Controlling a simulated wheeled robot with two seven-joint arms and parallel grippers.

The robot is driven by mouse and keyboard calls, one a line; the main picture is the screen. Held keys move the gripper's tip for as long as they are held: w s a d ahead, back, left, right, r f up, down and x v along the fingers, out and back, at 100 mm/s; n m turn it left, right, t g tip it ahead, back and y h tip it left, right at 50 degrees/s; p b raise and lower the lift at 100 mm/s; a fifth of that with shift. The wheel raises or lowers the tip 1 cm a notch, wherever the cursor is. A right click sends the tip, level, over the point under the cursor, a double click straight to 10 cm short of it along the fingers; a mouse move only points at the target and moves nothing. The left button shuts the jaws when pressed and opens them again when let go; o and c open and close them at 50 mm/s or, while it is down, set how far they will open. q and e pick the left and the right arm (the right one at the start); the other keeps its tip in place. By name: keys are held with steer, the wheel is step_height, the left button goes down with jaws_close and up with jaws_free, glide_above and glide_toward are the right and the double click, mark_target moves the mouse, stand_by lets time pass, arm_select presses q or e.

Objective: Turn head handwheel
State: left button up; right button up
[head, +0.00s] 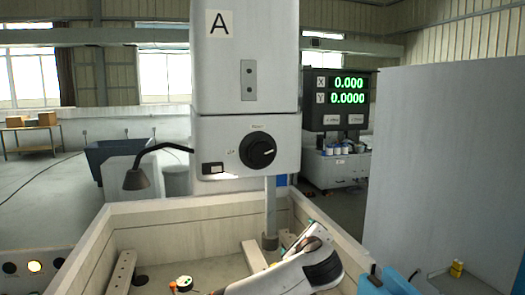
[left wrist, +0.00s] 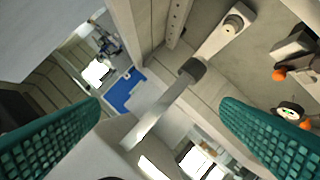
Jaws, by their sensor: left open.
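The head handwheel (head: 258,149) is a round black knob with a white pointer mark, on the front of the white machine head marked A (head: 220,95). My left gripper (head: 289,244) is below the handwheel, over the tank, and partly hidden by its own white wrist. It is apart from the handwheel. In the left wrist view my left gripper (left wrist: 160,104) has its two green ribbed fingers wide apart. A grey post (left wrist: 160,112) with a dark end shows in the gap beyond them; no grip on it shows. I cannot make out the handwheel in that view. My right gripper is not seen.
The pale tank (head: 180,208) surrounds the space under the head. A black bent lamp (head: 137,178) juts out left of the handwheel. A display (head: 340,100) with green digits and a tall grey panel (head: 440,160) stand to the right. Space before the handwheel looks clear.

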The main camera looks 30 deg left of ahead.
mark_target(263, 154)
arm_select(q)
steer(key=s+a+r+y, duration=0.2)
steer(key=r+y, duration=0.1)
steer(key=r, duration=0.7)
steer(key=s+a+r+y, duration=0.2)
steer(key=a+r, duration=0.1)
steer(key=r, duration=0.6)
steer(key=shift+m, duration=0.4)
steer(key=p+x, duration=0.2)
steer(key=x, duration=0.1)
steer(key=p+x, duration=0.2)
steer(key=x, duration=0.2)
steer(key=p+x, duration=0.3)
steer(key=shift+w+a+r, duration=0.2)
steer(key=shift+w+r, duration=0.1)
steer(key=shift+w+a+f, duration=0.2)
steer(key=shift+w+a, duration=0.25)
steer(key=shift+w, duration=0.05)
steer(key=shift+c, duration=0.6)
steer(key=c, duration=0.9)
